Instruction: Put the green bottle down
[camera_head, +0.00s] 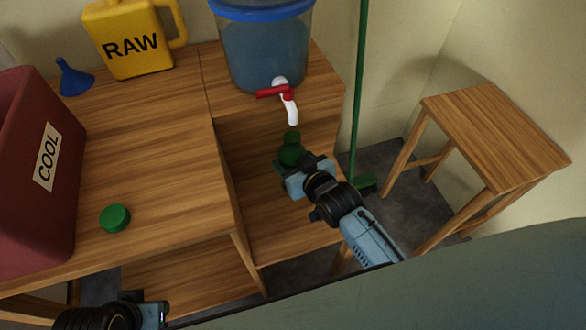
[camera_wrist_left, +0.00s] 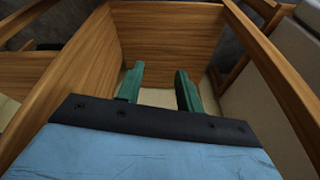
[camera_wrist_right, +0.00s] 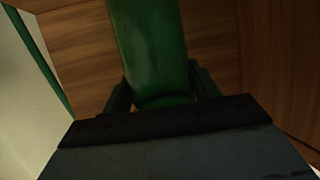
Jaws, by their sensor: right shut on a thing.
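The green bottle (camera_head: 291,152) is upright in the head view, below the white spout of the blue-lidded tank's tap. My right gripper (camera_head: 290,168) is shut on it. In the right wrist view the bottle (camera_wrist_right: 150,50) stands between the two fingers of my right gripper (camera_wrist_right: 160,90). The bottle's base is hidden behind the gripper, so I cannot tell whether it touches the lower shelf (camera_head: 280,225). My left gripper (camera_wrist_left: 158,85) is open and empty, its green fingers apart; in the head view it is at the bottom left edge.
The tank (camera_head: 265,50) has a red-handled tap (camera_head: 275,91). A green cap (camera_head: 115,218), a red COOL box (camera_head: 30,170), a blue funnel (camera_head: 75,80) and a yellow RAW jug (camera_head: 128,42) stand on the table. A bare stool (camera_head: 495,135) and a green pole (camera_head: 358,90) are at right.

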